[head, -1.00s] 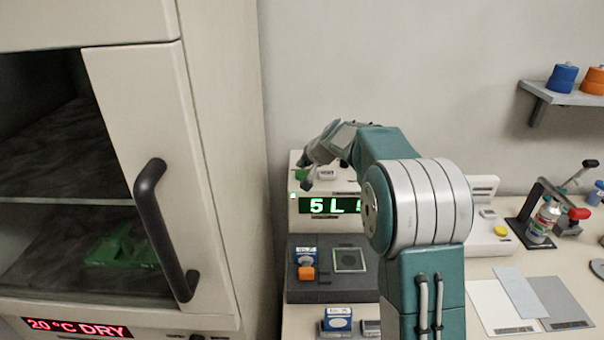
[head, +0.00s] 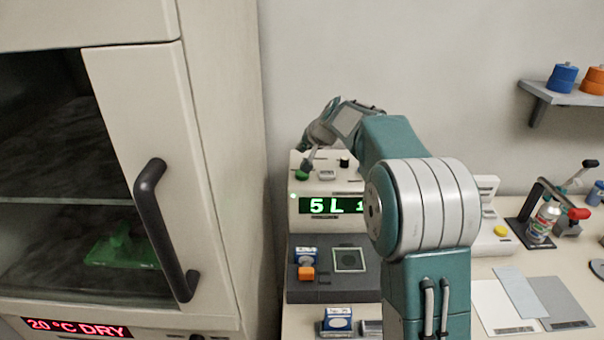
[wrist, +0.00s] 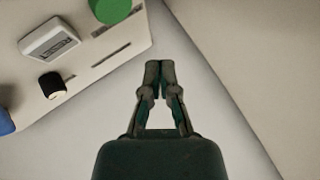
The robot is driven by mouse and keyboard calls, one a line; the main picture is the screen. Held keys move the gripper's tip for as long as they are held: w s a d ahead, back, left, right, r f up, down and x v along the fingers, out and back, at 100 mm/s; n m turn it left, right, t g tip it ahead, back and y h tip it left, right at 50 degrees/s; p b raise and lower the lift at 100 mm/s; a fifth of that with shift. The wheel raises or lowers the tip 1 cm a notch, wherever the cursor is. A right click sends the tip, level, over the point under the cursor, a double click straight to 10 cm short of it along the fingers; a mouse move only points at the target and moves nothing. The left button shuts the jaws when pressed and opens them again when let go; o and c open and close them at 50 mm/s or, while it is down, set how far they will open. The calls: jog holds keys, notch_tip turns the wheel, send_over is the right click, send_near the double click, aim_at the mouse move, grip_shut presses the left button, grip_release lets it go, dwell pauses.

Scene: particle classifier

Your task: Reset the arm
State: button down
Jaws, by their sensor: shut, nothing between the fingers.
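My arm reaches over the white device with the green display (head: 330,206) in the head view. My gripper (head: 306,172) is at the device's upper left, near its green button (head: 301,175) in that view. In the wrist view my gripper (wrist: 160,66) is shut, its fingertips together with nothing between them. There the green button (wrist: 112,8) is ahead and to the left, apart from the fingertips. A white rocker switch (wrist: 50,41) and a black knob (wrist: 52,84) are further left on the device.
A cabinet with a dark handle (head: 163,230) and a green item (head: 120,248) inside stands at left. A dark plate (head: 349,283) sits in front of the device. A bottle stand (head: 528,232) and flat sheets (head: 555,299) lie at right. A wall shelf (head: 570,93) holds weights.

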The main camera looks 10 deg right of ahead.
jog(key=s+a+r+n+g+h, duration=0.1)
jog(key=s+r, duration=0.2)
jog(key=s, duration=0.8)
jog(key=s+a+r+n+g, duration=0.1)
jog(key=s+r, duration=0.2)
jog(key=s, duration=0.8)
jog(key=s+d+f+n+h, duration=0.1)
jog(key=s+f, duration=0.2)
jog(key=s, duration=0.8)
jog(key=s+d+f+n+h, duration=0.1)
jog(key=s+f, duration=0.3)
jog(key=s, duration=0.8)
jog(key=shift+s+f+g+h, duration=0.3)
jog(key=shift+g+h, duration=0.1)
